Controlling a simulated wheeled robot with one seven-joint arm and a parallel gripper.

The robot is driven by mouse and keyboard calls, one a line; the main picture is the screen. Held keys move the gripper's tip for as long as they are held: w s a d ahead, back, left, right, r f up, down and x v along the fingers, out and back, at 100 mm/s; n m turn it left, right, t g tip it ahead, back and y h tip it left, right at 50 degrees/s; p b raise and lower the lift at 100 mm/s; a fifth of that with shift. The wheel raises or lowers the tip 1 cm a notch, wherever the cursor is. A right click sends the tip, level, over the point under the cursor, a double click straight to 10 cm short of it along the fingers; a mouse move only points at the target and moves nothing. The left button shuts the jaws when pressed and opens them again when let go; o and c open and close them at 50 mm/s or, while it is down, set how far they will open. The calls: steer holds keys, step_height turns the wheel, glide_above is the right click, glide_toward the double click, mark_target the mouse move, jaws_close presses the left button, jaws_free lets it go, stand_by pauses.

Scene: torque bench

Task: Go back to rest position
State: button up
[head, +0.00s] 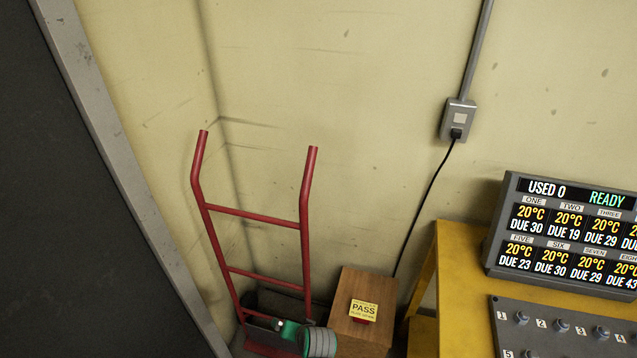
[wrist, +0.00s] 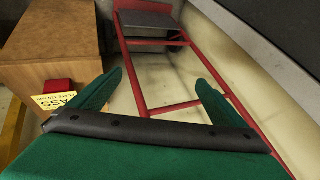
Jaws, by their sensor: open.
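My gripper (wrist: 159,79) shows in the wrist view as two green fingers spread apart, with nothing between them. Behind the gap are the red rails of the hand truck (wrist: 143,62) and the pale wall. In the head view a green and grey part of my arm (head: 318,342) shows at the bottom edge, in front of the hand truck's base and beside the wooden box. My fingers cannot be made out clearly there.
A red hand truck (head: 253,215) leans by the wall corner. A wooden box (head: 352,290) bears a yellow PASS tag (head: 362,310). A dark panel (head: 80,220) closes the left.

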steer(key=s+a+r+m+t, duration=0.1)
steer(key=s+a+t, duration=0.2)
steer(key=s+a, duration=0.35)
steer(key=s+d+r+t+h, duration=0.2)
steer(key=s+r, duration=0.1)
steer(key=s, duration=0.9)
steer(key=s+d+r+n+t, duration=0.2)
steer(key=s+d+r, duration=0.4)
steer(key=s+r, duration=0.2)
steer(key=s+d+r+n+t+h, duration=0.1)
steer(key=s+d+r+t, duration=0.1)
steer(key=s+d+r, duration=0.3)
steer(key=s+r, duration=0.4)
steer(key=s, duration=0.1)
steer(key=shift+s+d+n, duration=0.3)
steer(key=shift+d+n, duration=0.1)
